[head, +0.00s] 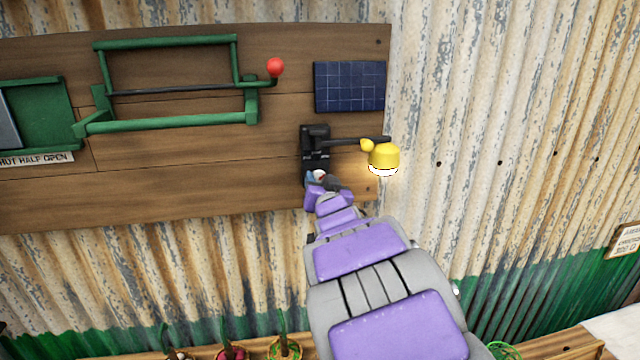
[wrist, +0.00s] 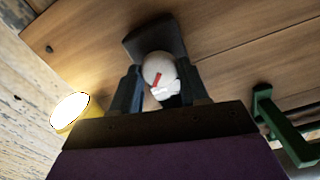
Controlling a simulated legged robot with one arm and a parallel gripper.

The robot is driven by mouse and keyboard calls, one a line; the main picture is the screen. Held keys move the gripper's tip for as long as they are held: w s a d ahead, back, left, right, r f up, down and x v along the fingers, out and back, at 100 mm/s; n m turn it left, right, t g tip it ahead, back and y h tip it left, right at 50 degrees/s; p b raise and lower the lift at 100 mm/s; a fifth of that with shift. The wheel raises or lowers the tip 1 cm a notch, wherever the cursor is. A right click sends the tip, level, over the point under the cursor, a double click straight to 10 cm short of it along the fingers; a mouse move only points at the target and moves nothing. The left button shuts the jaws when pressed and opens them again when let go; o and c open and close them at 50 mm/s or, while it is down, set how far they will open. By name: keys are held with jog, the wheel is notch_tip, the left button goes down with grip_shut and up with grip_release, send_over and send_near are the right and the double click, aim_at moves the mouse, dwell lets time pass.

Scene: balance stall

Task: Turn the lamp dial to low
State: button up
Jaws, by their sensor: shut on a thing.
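The lamp dial is a round white knob (wrist: 157,72) with a red pointer mark, seen in the wrist view on a dark mount (wrist: 155,38) fixed to the wooden board. My gripper (wrist: 160,90) is shut on the dial, one dark finger on each side of it. In the head view my gripper (head: 322,178) reaches up to the dial just below the black lamp bracket (head: 315,140). The yellow lamp (head: 384,156) hangs from the bracket's arm to the right and is lit; it also glows in the wrist view (wrist: 70,112). Setting labels around the dial cannot be read.
A blue solar panel (head: 350,86) is above the bracket. A green frame (head: 170,122) with a red ball knob (head: 275,67) is at the upper left. The corrugated wall (head: 520,130) at the right is mostly bare.

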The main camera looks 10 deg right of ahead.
jog(key=n+b, duration=0.3)
jog(key=shift+f, duration=0.1)
jog(key=n+b, duration=0.3)
jog(key=n, duration=0.2)
jog(key=shift+a+n, duration=0.15)
jog(key=shift+n, duration=0.15)
dwell(0.3)
jog(key=o, duration=1)
jog(key=shift+a, duration=0.1)
jog(key=shift+s, duration=0.1)
